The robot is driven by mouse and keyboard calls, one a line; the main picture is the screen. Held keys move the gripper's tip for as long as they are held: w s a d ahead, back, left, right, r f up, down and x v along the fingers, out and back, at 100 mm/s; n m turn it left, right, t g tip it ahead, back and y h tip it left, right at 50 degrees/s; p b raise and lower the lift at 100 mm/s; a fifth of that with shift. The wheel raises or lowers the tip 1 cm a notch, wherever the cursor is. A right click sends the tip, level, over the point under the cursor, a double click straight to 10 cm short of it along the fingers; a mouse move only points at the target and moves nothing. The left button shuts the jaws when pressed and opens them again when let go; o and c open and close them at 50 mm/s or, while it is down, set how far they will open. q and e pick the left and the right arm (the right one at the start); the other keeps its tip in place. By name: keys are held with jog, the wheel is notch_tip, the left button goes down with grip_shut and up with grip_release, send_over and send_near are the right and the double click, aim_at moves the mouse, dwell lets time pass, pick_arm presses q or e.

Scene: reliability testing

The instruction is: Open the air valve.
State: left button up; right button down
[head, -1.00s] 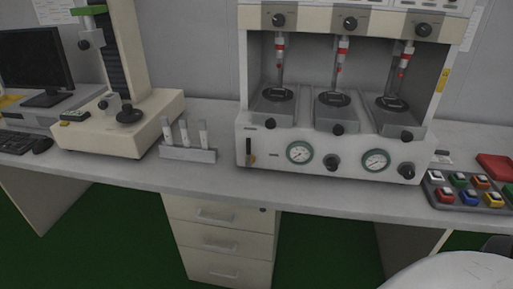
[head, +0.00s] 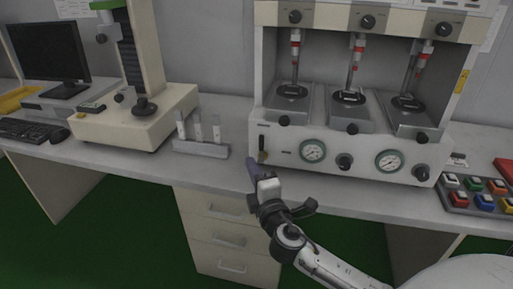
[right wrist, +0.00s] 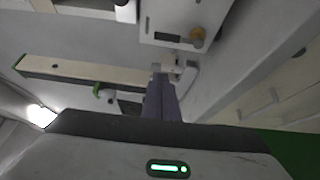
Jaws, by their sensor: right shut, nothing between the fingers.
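The likely air valve is a small black and brass fitting (head: 262,150) at the left end of the test machine's front panel. In the right wrist view, the brass knob (right wrist: 198,36) shows beside a dark slot, up and right of the fingers. My right gripper (head: 251,164) is just in front of the panel, below and left of the fitting. Its purple-grey fingers are shut and empty; they show in the right wrist view (right wrist: 159,90). I see no clear contact with the fitting. My left gripper is not in view.
The white test machine (head: 277,147) has two gauges and several black knobs. A tube rack (head: 202,149) stands left of my gripper on the grey bench (head: 160,168). A microscope-like stand (head: 120,128) is further left. A tray of coloured blocks (head: 480,197) lies right.

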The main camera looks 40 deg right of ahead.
aim_at(261, 148)
jog(key=shift+f, duration=0.1)
jog(key=shift+w+d+p, duration=0.3)
jog(key=shift+w+d, duration=1.3)
jog(key=shift+w, duration=0.15)
jog(key=shift+w+d+p, duration=0.3)
jog(key=shift+w+d, duration=1.25)
jog(key=shift+w, duration=0.15)
